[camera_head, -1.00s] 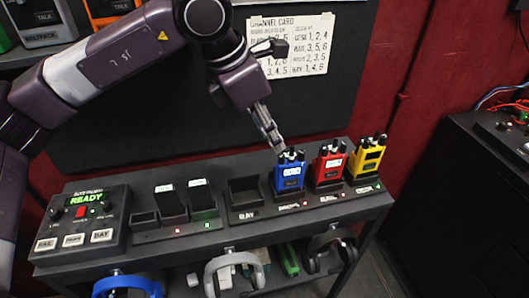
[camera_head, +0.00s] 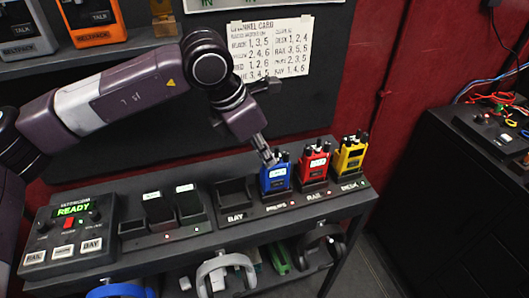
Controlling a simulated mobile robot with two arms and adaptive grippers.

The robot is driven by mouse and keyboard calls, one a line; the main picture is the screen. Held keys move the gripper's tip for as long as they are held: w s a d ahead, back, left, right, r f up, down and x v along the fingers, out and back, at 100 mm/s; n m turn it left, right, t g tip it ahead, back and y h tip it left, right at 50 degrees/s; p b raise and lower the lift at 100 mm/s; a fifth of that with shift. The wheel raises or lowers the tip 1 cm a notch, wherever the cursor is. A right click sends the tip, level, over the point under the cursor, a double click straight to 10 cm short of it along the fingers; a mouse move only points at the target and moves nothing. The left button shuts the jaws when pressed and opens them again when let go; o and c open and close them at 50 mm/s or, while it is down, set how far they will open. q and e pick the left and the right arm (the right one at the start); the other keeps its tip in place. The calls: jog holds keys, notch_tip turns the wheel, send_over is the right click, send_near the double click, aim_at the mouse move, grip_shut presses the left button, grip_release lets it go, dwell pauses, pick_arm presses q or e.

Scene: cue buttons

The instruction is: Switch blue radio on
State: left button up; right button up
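The blue radio (camera_head: 275,178) stands upright in a charging slot on the black bench (camera_head: 225,232), left of a red radio. My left gripper (camera_head: 268,157) comes down from above, with its fingertips at the top left of the blue radio, by its knobs. The fingers look close together. I cannot tell whether they touch a knob. My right gripper is not in view.
The red radio (camera_head: 313,162) and yellow radio (camera_head: 350,155) stand close on the right. An empty slot (camera_head: 235,193) and two black packs (camera_head: 158,207) are on the left, then a READY console (camera_head: 70,235). A channel card (camera_head: 270,48) hangs behind.

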pick_arm(q)
grip_shut()
jog(key=shift+f+m+b, duration=0.1)
jog(key=shift+m+b, duration=0.4)
jog(key=shift+w+m+g+b, duration=0.1)
jog(key=shift+m+g+b, duration=0.4)
jog(key=shift+m, duration=0.6)
jog(key=o, duration=0.8)
grip_release()
jog(key=shift+c, duration=0.2)
jog(key=v, duration=1.2)
jog(key=shift+a, duration=0.25)
